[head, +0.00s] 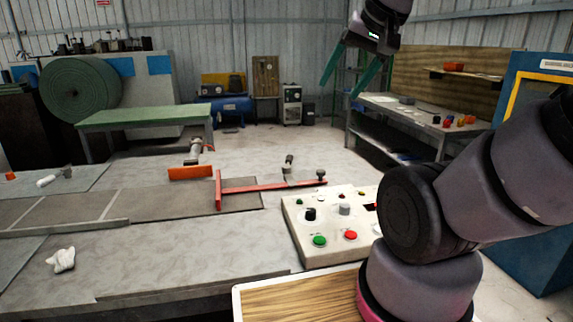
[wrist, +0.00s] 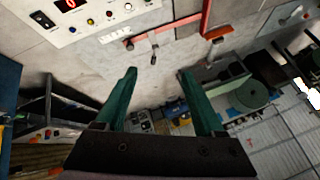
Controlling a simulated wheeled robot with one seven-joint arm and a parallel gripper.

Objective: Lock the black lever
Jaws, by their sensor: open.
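A small dark-handled lever (head: 289,162) stands up just behind the red bar (head: 265,187), left of the control box. It also shows in the wrist view (wrist: 154,55), ahead of my fingertips. A second dark-tipped lever (head: 196,148) stands behind an orange block (head: 190,173) further left; it too shows in the wrist view (wrist: 214,50). I cannot tell for sure which is the black lever, or whether either is locked. My gripper (head: 339,93) is open and empty, high above the table and clear of both levers; its green fingers also show in the wrist view (wrist: 157,72).
A control box (head: 300,238) with green and red buttons and knobs stands right of the red bar. A dark round knob (head: 320,174) sits at the bar's right end. White cloth (head: 61,260) lies at the front left. A workbench (head: 420,116) stands at the back right.

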